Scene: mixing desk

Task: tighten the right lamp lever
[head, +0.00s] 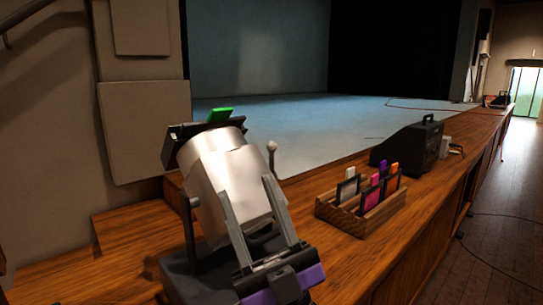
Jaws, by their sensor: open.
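The lamp (215,165) is a silver cylinder, tilted, with a black frame (175,150) at its upper end and a green piece (220,115) on top. It sits on a dark base (185,275) at the left of the wooden ledge. A thin lever with a round grey knob (272,147) stands upright at the lamp's right side; its lower part is hidden. A dark post (190,205) shows on the left side. My gripper (246,187), with two grey fingers and a purple band, is open and in front of the lamp. The knob is just beyond the right fingertip; contact cannot be told.
A wooden box (328,212) with colored cards stands to the right on the ledge (300,285). Behind it is a black case (405,147). The ledge's right edge drops to the room floor.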

